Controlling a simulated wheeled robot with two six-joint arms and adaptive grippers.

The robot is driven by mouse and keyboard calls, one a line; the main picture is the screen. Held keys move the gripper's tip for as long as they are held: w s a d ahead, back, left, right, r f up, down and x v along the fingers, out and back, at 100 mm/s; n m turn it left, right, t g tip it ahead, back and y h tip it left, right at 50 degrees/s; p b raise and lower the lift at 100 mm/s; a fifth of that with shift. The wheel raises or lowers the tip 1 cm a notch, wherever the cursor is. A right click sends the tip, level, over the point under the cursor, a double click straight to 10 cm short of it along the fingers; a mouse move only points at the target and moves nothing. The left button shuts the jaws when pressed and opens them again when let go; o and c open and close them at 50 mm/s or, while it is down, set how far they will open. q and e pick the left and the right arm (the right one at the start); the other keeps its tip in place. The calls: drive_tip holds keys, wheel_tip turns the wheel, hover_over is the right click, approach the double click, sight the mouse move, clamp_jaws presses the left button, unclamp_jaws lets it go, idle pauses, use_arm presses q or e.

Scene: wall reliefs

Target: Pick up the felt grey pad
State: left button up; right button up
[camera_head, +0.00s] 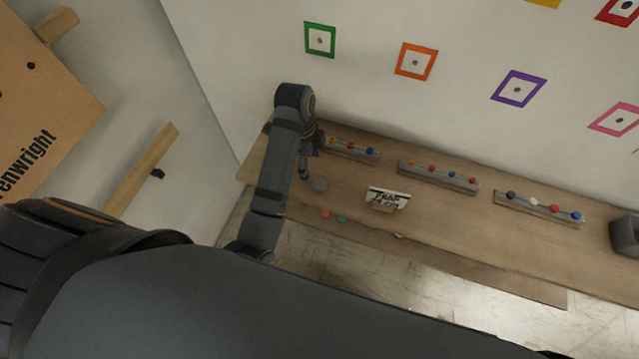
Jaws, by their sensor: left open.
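A small round grey pad (319,185) lies flat on the wooden table (480,245), toward its left end. My left gripper (304,172) points down just to the left of and behind the pad. It is small in the view and partly hidden by my forearm. It is open, and I see nothing between its fingers. Whether its tips touch the table I cannot tell. My right gripper is not in view.
A small lettered sign (387,198) stands right of the pad. An orange piece (326,214) and a teal piece (341,219) lie near the front edge. Racks with coloured balls (438,177) line the back by the wall. A dark box (626,236) is far right.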

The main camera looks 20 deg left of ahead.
use_arm(q)
hover_over(319, 184)
drive_tip(key=a, duration=0.1)
drive_tip(key=shift+m, duration=0.4)
wheel_tip(319, 184, down, 4)
drive_tip(key=shift+s+f, duration=0.1)
drive_tip(key=shift+s, duration=0.05)
drive_tip(key=shift+f, duration=0.3)
drive_tip(key=shift+d+f+p, duration=0.15)
drive_tip(key=shift+f+p, duration=0.1)
drive_tip(key=shift+p, duration=0.05)
drive_tip(key=f, duration=0.1)
drive_tip(key=f+p, duration=0.1)
drive_tip(key=f, duration=0.2)
drive_tip(key=shift+d, duration=0.25)
drive_tip(key=shift+f, duration=0.35)
drive_tip(key=c, duration=0.8)
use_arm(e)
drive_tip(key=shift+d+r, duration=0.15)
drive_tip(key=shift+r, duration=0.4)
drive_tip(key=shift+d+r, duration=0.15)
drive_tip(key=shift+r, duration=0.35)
